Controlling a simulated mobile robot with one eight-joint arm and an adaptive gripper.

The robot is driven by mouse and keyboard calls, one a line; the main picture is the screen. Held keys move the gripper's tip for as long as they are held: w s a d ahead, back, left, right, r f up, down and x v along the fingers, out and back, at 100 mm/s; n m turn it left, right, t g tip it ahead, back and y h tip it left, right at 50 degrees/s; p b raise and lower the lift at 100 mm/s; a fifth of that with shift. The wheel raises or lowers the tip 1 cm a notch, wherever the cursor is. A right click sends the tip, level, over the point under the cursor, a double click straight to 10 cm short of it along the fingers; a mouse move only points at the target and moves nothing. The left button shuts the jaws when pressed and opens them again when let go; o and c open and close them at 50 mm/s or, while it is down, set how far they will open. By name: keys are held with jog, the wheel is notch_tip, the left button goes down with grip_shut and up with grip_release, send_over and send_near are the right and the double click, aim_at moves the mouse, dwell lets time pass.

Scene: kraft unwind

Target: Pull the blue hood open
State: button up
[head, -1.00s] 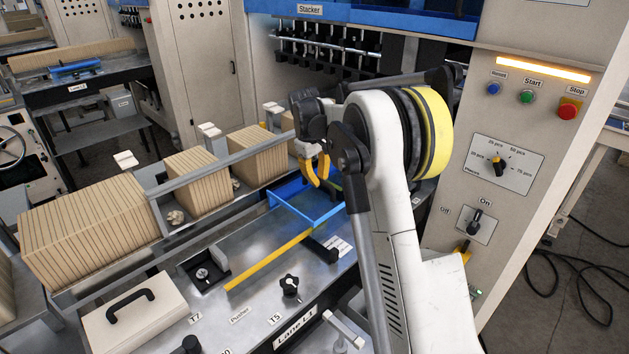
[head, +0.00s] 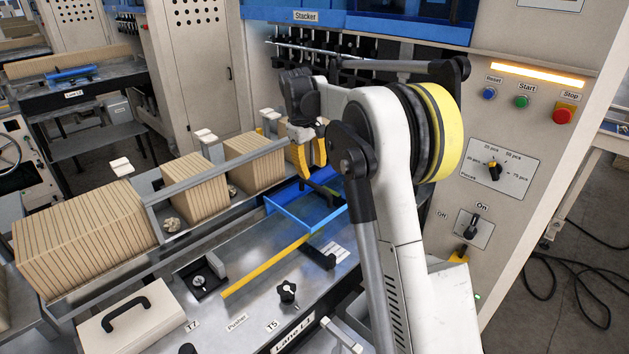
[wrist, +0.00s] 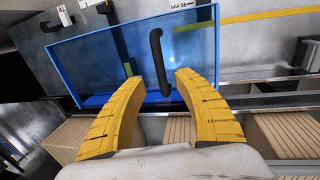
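The blue hood (head: 288,218) is a see-through cover with a blue frame on the steel lane table, below my gripper. In the wrist view its clear panel (wrist: 95,62) fills the upper middle, and its black bar handle (wrist: 158,62) stands out from the panel. My gripper (head: 313,171) has two curved yellow fingers. In the wrist view my gripper (wrist: 156,74) is open and empty. The lower end of the handle appears between the fingertips; I cannot tell whether they touch it.
Bundles of kraft sheets (head: 82,232) stand in a row behind a grey rail (head: 215,168). A yellow bar (head: 262,268) and a black knob (head: 287,291) are on the table. The control panel (head: 500,165) stands to the right.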

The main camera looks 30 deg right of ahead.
jog(key=r, duration=0.2)
jog(key=a+r, duration=0.1)
jog(key=r, duration=0.2)
jog(key=shift+s+r, duration=0.1)
jog(key=shift+s, duration=0.1)
jog(key=s+a+f+m+t+b, duration=0.15)
jog(key=s+a+f+b, duration=0.3)
jog(key=s, duration=0.45)
jog(key=s+a+f+t+y+b, duration=0.1)
jog(key=s+a+f+t+b, duration=0.1)
jog(key=s+a+f+b, duration=0.45)
jog(key=s+a+f+m+t+b, duration=0.1)
jog(key=s+a+t+b, duration=0.15)
jog(key=s, duration=0.75)
jog(key=s+a+f+m+y+b, duration=0.1)
jog(key=s+a+f+b, duration=0.2)
jog(key=s+f, duration=0.5)
notch_tip(320, 180, down, 2)
jog(key=shift+s+a+f+t+b, duration=0.1)
jog(key=shift+s+a+t+b, duration=0.1)
jog(key=shift+t+b, duration=0.15)
jog(key=shift+a, duration=0.1)
